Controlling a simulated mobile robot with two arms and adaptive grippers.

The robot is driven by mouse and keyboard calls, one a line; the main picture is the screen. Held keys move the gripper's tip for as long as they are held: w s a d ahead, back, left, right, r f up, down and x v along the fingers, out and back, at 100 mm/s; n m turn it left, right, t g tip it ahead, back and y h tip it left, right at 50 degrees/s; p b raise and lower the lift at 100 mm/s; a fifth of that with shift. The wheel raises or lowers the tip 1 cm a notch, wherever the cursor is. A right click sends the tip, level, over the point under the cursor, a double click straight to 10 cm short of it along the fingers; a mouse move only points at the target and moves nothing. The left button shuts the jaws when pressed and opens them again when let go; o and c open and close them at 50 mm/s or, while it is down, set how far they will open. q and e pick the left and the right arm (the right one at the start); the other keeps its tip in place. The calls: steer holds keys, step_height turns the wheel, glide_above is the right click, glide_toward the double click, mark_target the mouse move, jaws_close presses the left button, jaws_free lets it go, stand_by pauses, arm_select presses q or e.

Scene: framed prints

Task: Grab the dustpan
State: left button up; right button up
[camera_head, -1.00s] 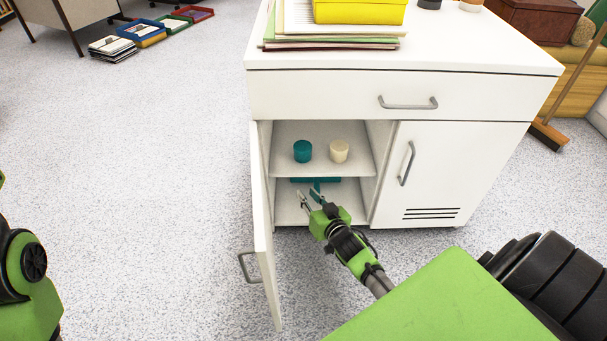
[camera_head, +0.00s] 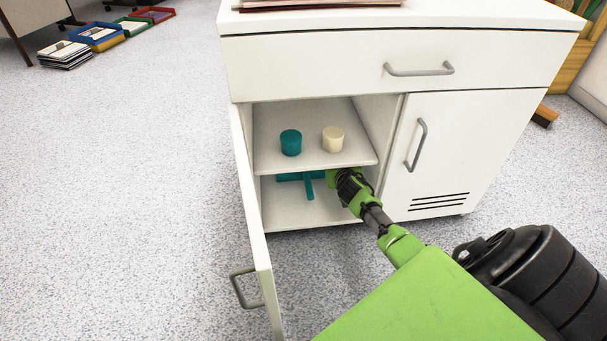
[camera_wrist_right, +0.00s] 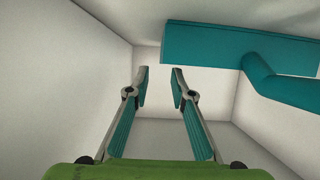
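The teal dustpan (camera_head: 290,178) lies in the lower compartment of the open cabinet, partly hidden under the middle shelf. Its handle (camera_head: 309,188) points toward the front. In the right wrist view the dustpan (camera_wrist_right: 240,45) is at the upper right, with its handle (camera_wrist_right: 285,85) running off to the right edge. My right gripper (camera_wrist_right: 160,82) is open and empty inside the compartment, to one side of the handle and apart from it. In the head view its fingers are hidden under the shelf, right of the handle. My left gripper is out of view.
The shelf (camera_head: 305,161) above carries a teal cup (camera_head: 291,142) and a cream cup (camera_head: 333,139). The cabinet's left door (camera_head: 256,226) stands open toward me; the right door (camera_head: 460,150) is shut. Trays (camera_head: 97,38) lie on the far floor at left.

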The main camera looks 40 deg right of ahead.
steer(key=shift+w+d+f, duration=0.2)
steer(key=shift+w+d, duration=0.1)
steer(key=shift+w, duration=0.15)
steer(key=b+x, duration=0.4)
steer(key=b, duration=0.1)
steer(key=shift+w+f, duration=0.25)
steer(key=shift+w, duration=0.1)
steer(key=shift+w+d+r, duration=0.1)
steer(key=shift+w+d, duration=0.05)
steer(key=shift+w, duration=0.05)
steer(key=shift+c, duration=0.3)
jaws_close()
